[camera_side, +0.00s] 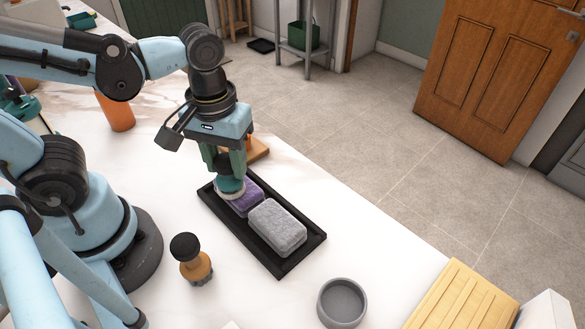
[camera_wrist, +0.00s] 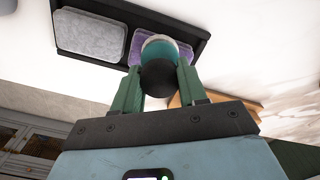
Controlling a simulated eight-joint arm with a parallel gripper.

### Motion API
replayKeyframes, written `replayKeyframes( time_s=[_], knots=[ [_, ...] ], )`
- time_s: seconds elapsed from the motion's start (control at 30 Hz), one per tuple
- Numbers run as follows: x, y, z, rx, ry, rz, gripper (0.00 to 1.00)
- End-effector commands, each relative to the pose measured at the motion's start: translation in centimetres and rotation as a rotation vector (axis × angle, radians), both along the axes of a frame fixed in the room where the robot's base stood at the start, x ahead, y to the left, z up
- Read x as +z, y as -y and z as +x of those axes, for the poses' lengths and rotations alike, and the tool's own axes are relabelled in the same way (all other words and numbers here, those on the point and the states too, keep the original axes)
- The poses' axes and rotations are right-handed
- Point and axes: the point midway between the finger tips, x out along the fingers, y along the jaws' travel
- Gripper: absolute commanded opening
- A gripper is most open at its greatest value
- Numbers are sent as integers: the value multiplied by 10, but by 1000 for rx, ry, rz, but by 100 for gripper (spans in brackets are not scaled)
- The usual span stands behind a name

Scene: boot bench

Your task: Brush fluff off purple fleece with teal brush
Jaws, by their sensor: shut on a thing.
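The purple fleece (camera_side: 243,203) is a rounded block in the black tray (camera_side: 266,262), next to a grey fleece block (camera_side: 277,227). My gripper (camera_side: 230,176) is shut on the teal brush (camera_side: 229,186) and holds it upright over the far-left part of the purple fleece. The brush's pale bristle end is down at the fleece; I cannot tell whether it presses on it. In the wrist view the brush (camera_wrist: 166,48) has a black knob between my green fingers and covers much of the purple fleece (camera_wrist: 142,42). No fluff can be made out.
A brush with a black knob and tan body (camera_side: 194,262) stands left of the tray. A grey round dish (camera_side: 341,302) and a slatted wooden board (camera_side: 462,299) lie in front right. An orange cup (camera_side: 117,111) stands behind left. White bench is bare between them.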

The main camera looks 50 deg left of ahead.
Motion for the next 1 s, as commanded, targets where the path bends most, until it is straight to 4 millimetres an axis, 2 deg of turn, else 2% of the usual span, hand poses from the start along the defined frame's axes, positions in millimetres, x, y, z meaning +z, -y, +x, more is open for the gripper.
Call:
replayKeyframes(
  time_s=[0.43, 0.5, 0.6, 0.7, 1.0],
  knots=[
    [3, 0, 37, 1, 2, 0, 0],
    [-2, 0, 44, 1, 2, 0, 0],
    [4, 0, 47, 0, 2, 0, 0],
    [24, -1, 45, 0, 2, 0, 0],
    [50, -1, 45, 0, 1, 0, 0]
  ],
)
